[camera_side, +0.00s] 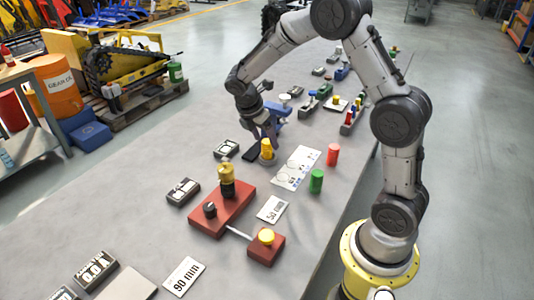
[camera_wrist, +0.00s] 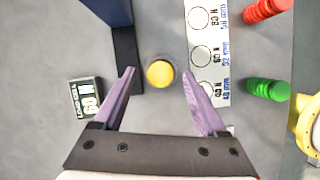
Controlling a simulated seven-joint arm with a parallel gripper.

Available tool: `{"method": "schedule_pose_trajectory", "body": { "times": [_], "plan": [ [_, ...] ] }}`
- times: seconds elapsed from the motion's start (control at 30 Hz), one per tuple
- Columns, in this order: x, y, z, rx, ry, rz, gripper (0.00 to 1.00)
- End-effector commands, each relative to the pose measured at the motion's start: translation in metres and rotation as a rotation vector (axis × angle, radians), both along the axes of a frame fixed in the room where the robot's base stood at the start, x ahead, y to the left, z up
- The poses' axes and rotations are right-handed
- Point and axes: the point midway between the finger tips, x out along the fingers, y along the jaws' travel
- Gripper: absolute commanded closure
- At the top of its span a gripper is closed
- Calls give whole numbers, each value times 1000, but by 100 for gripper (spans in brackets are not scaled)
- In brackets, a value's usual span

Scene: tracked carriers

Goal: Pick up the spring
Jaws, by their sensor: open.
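A yellow cylinder (camera_side: 266,149), which looks like a spring, stands upright in a grey base under my gripper. In the wrist view its round yellow top (camera_wrist: 160,73) shows end-on, so any coils are hidden. My gripper (camera_wrist: 158,74) is open and empty, pointing down, with one purple finger on each side of the yellow top in the picture. In the side view my gripper (camera_side: 266,136) is just above and behind the yellow piece; I cannot tell whether they touch. A red spring (camera_wrist: 266,10) and a green spring (camera_wrist: 268,89) stand to the right; ribbed coils show.
A white card with printed circles (camera_side: 297,168) lies beside the yellow piece. A blue fixture with a dark base (camera_wrist: 126,45) is close on the left. A small counter (camera_wrist: 86,97) lies further left. A red block fixture (camera_side: 222,207) stands nearer the side camera.

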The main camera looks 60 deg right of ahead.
Motion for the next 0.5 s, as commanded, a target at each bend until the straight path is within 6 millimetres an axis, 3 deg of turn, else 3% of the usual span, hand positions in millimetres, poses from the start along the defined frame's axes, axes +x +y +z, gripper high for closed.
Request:
{"method": "schedule_pose_trajectory", "body": {
  "times": [0.2, 0.47, 0.5],
  "plan": [
    [-3, -9, -22, 0, 2, -1, 26],
    [-3, -10, -24, 0, 0, 0, 26],
    [-3, -10, -24, 0, 0, 0, 33]
  ]
}}
